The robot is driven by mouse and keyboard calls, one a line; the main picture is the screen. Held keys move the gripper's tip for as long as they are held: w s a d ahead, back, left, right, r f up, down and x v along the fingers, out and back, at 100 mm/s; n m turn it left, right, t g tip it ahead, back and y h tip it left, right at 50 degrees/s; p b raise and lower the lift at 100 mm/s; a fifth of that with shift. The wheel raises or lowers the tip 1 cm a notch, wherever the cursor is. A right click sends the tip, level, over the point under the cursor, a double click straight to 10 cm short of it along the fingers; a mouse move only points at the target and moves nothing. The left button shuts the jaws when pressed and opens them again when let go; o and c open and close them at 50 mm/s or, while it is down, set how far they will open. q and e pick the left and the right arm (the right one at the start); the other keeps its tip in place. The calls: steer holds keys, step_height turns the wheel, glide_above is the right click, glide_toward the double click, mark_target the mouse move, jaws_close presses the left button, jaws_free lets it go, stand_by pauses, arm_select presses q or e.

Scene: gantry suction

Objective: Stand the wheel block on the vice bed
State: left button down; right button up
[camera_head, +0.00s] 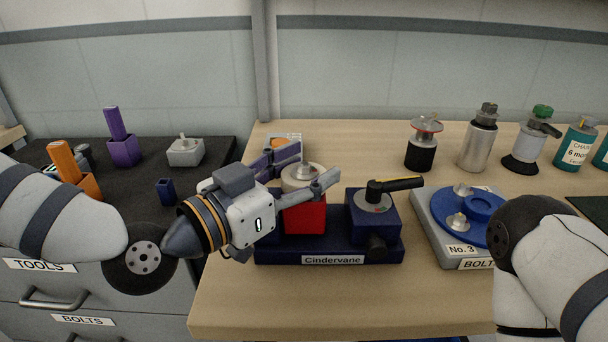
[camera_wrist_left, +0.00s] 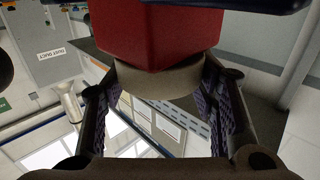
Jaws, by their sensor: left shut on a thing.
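My left gripper (camera_head: 305,172) is shut on the disc, one finger on each side. In the left wrist view the red block (camera_wrist_left: 155,35) and its disc (camera_wrist_left: 160,78) sit between the fingers. A blue jaw block (camera_head: 382,222) with a black-handled lever (camera_head: 393,184) stands to its right. My right gripper is out of view.
A grey plate with a blue turntable (camera_head: 477,214) stands right of the bed. Several bottles and canisters, including a silver one (camera_head: 477,142), line the back. The dark cabinet top at left holds a purple holder (camera_head: 124,151) and a grey block (camera_head: 186,152). The bench front (camera_head: 300,300) is clear.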

arm_select(q)
steer(key=shift+f, duration=0.55)
steer(key=c, duration=0.6)
jaws_free()
steer(key=shift+c, duration=0.2)
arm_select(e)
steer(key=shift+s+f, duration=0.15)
arm_select(q)
steer(key=shift+f, duration=0.1)
steer(key=shift+s+a+r, duration=0.1)
steer(key=shift+a+r, duration=0.05)
steer(key=shift+r, duration=0.1)
steer(key=p+v, duration=0.2)
steer(key=v, duration=0.9)
steer(key=shift+s+a, duration=0.2)
steer(key=shift+s, duration=0.05)
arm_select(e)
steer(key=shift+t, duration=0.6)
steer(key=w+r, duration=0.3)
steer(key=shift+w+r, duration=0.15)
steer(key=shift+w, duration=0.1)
arm_select(q)
steer(key=shift+f+p, duration=0.1)
steer(key=shift+p, duration=0.2)
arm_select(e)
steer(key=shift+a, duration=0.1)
